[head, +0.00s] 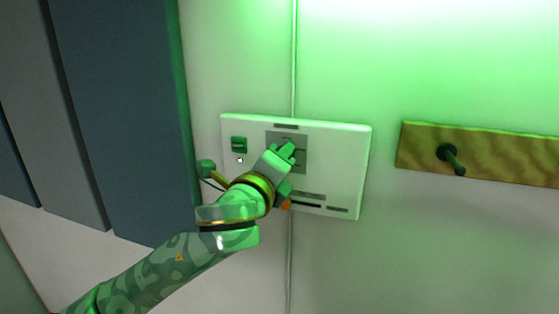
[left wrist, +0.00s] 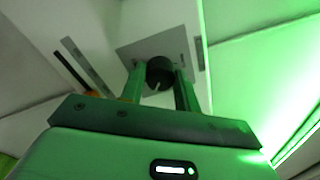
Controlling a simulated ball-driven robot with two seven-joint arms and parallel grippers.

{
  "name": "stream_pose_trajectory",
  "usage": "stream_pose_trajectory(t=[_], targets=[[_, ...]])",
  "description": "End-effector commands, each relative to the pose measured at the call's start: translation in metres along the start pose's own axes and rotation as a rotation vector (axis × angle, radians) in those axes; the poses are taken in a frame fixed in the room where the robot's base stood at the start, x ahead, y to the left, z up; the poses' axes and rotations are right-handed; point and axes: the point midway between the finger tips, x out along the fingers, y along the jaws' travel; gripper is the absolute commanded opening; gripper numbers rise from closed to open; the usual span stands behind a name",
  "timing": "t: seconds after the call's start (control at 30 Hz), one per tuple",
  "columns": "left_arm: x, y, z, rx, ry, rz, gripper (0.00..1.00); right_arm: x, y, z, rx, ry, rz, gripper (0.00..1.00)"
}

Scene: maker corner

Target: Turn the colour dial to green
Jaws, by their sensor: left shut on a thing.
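A white control panel (head: 344,178) is mounted on the wall, with a grey square plate (head: 302,165) at its middle. In the left wrist view the dark round dial (left wrist: 159,74) stands on that grey plate (left wrist: 130,55). My left gripper (head: 290,152) is at the plate; in the left wrist view its two fingers (left wrist: 158,88) are on either side of the dial, shut on it. In the head view the gripper hides the dial. A light line shows on the dial's face. Green light falls over the wall above the panel. My right gripper is not in view.
A green switch (head: 239,144) sits at the panel's upper left. A wooden board (head: 490,157) with a dark peg (head: 452,158) is on the wall to the right. Blue-grey panels (head: 125,110) stand at left. The wall below the board is clear.

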Motion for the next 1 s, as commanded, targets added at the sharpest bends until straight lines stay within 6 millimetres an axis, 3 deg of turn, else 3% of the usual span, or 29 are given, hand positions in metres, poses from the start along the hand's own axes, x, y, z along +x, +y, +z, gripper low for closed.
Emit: stream_pose_trajectory(t=[0.3,0.8,0.83,0.9,1.0], targets=[[0.0001,0.0002,-0.0002,0.103,0.006,0.001,0.09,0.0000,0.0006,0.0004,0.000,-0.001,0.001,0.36],[0.0001,0.0003,-0.0002,0.119,0.007,0.002,0.09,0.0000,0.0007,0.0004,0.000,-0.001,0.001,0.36],[0.0001,0.0004,-0.0003,0.119,0.007,0.002,0.37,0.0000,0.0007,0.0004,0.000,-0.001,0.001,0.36],[0.0001,0.0003,-0.0002,0.118,0.007,0.002,0.54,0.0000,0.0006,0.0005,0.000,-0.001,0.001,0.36],[0.0001,0.0002,-0.0001,0.118,0.006,0.002,0.54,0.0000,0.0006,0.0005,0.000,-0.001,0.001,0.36]])
